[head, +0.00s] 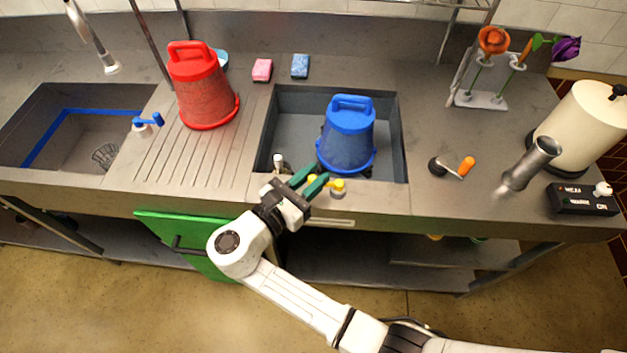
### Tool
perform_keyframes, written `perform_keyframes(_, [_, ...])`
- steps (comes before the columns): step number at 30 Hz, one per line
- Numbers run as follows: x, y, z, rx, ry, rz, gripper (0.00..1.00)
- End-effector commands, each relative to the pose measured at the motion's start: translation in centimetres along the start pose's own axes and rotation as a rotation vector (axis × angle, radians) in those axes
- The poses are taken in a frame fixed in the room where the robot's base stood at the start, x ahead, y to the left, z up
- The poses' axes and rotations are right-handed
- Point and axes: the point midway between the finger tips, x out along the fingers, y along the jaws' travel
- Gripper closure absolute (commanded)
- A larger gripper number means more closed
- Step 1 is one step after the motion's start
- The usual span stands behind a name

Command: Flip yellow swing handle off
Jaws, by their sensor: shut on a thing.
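The yellow swing handle (338,186) is at the front edge of the counter, just below the sink basin that holds the blue bucket (349,130). Part of it shows between my fingertips and part to their right. My gripper (312,180) has green fingers and is shut on the handle's left part. The fingers come from the lower left and hide some of the handle, so its exact angle is hard to tell.
A red bucket (203,88) stands left of the basin. A blue-handled tap (148,122) and an orange-handled crank (455,167) are on the counter. A flower stand (482,99), a metal cylinder (532,163) and a black switch box (580,200) are to the right. A green cabinet door (200,240) is below.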

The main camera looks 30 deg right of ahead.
Motion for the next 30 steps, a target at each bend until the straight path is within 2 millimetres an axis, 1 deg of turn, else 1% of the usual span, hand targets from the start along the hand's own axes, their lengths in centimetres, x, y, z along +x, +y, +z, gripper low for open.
perform_keyframes(1, [0.10, 0.28, 0.01, 0.001, 0.000, -0.026, 1.00])
perform_keyframes(9, [0.54, 0.53, 0.00, 0.001, 0.000, -0.127, 1.00])
perform_keyframes(24, [0.65, 0.60, 0.01, 0.001, 0.001, -0.147, 1.00])
perform_keyframes(25, [0.65, 0.61, 0.01, 0.001, 0.001, -0.147, 0.73])
perform_keyframes(30, [0.64, 0.58, 0.00, 0.001, 0.001, -0.147, 0.57])
